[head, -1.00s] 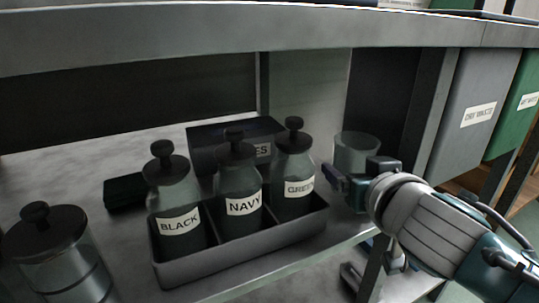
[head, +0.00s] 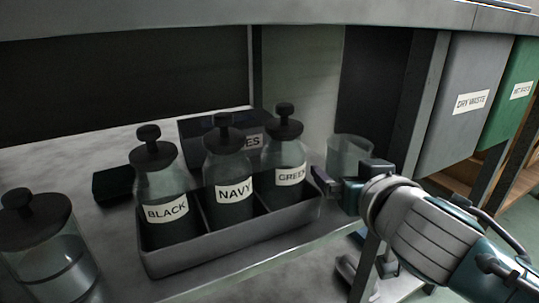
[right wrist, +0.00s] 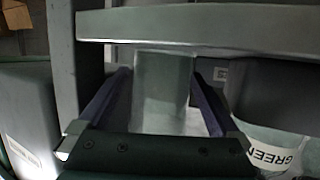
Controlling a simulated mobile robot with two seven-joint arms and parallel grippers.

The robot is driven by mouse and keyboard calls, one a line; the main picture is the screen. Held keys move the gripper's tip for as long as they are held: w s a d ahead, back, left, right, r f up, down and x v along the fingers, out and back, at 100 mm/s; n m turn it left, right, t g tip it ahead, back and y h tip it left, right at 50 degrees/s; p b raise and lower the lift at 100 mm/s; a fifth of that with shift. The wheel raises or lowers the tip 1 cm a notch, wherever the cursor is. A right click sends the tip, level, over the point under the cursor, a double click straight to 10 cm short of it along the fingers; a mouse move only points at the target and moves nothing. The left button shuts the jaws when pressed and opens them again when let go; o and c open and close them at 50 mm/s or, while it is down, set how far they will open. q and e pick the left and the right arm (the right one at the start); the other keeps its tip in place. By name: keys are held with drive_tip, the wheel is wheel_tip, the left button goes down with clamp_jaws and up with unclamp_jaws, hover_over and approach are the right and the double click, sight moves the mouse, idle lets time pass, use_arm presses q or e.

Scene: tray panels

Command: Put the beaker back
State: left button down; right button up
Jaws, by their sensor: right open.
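The beaker (head: 349,152) is a clear, upright glass cup standing at the right end of the shelf, right of the GREEN bottle. Its lower part is partly hidden by my right gripper (head: 343,181) in the head view. In the right wrist view the beaker (right wrist: 163,92) is between the two fingers of the right gripper (right wrist: 160,78), which is open, with a finger on either side. I cannot tell whether a finger touches the glass. My left gripper is not in view.
A grey tray (head: 180,260) holds the BLACK, NAVY and GREEN bottles, left of my gripper. A lidded jar (head: 45,250) stands at far left, a dark box (head: 195,140) behind. The shelf top overhangs. A DRY WASTE bin (head: 460,120) hangs right.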

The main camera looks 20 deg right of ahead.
sight(356, 173)
drive_tip(key=shift+f, duration=0.2)
drive_tip(key=s+r+p, duration=0.1)
drive_tip(key=s, duration=0.1)
drive_tip(key=s+a+r+p, duration=0.1)
drive_tip(key=s+r+p, duration=0.1)
drive_tip(key=shift+s, duration=0.15)
drive_tip(key=v, duration=0.4)
drive_tip(key=shift+s+a+p, duration=0.15)
drive_tip(key=shift+s+p, duration=0.15)
drive_tip(key=shift+p, duration=0.1)
drive_tip(key=s+a+f+n+g+y, duration=0.2)
drive_tip(key=s+g, duration=0.3)
drive_tip(key=s, duration=0.4)
drive_tip(key=s+a+f+n+g+y, duration=0.2)
drive_tip(key=s+a+g, duration=0.3)
drive_tip(key=s, duration=0.4)
drive_tip(key=shift+n+y, duration=0.4)
drive_tip(key=shift+n, duration=0.4)
